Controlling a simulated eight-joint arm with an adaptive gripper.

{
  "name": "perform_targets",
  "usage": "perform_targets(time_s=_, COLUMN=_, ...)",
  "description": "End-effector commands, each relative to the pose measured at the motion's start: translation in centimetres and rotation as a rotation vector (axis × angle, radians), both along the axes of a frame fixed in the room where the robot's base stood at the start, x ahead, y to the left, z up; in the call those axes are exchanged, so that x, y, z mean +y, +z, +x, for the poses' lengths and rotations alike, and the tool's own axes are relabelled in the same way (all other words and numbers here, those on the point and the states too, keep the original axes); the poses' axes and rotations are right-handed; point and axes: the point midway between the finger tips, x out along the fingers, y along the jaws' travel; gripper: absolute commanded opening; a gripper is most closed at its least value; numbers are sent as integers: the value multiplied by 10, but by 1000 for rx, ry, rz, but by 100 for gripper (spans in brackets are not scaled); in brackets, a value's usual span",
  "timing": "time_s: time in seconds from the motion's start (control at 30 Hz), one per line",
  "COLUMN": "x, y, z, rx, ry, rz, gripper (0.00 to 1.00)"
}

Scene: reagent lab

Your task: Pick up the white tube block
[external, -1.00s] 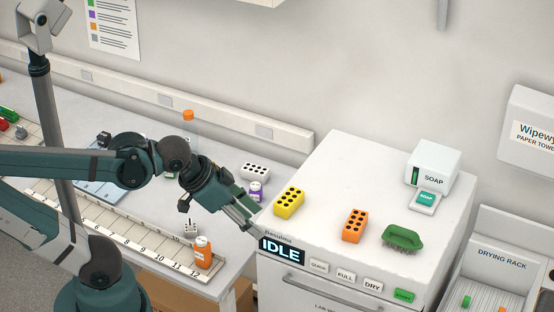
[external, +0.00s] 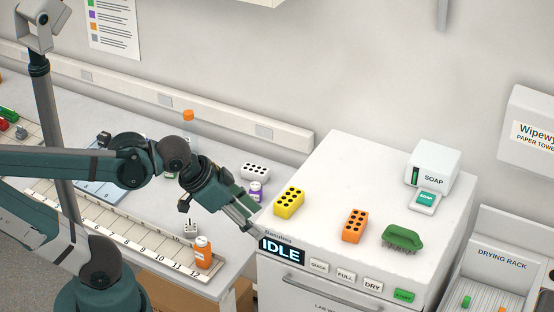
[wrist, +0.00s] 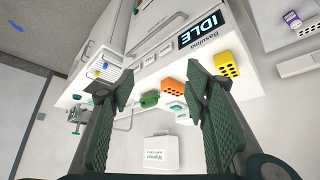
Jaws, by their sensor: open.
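The white tube block (external: 255,170) has dark holes and lies on the bench near the wall, behind a purple-labelled bottle. My gripper (external: 250,222) is open and empty, above the gap between the bench and the front left edge of the washer, to the front of the white block and apart from it. In the wrist view my gripper (wrist: 160,100) shows two spread green fingers with nothing between them.
The yellow block (external: 289,201), orange block (external: 354,226), green brush (external: 402,238) and soap dispenser (external: 432,168) are on the washer (external: 330,180). The purple-labelled bottle (external: 256,191) is close to the white block. An orange bottle (external: 203,252) stands at the bench's front.

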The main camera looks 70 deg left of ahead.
Motion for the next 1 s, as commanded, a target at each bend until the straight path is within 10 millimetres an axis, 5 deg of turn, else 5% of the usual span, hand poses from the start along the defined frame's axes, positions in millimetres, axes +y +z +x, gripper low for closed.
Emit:
perform_targets(time_s=0.47, x=6, y=2, z=7, rx=10, ry=-4, rz=14, gripper=46)
perform_targets(time_s=1.0, x=62, y=12, z=66, rx=100, ry=-68, rz=121, gripper=46)
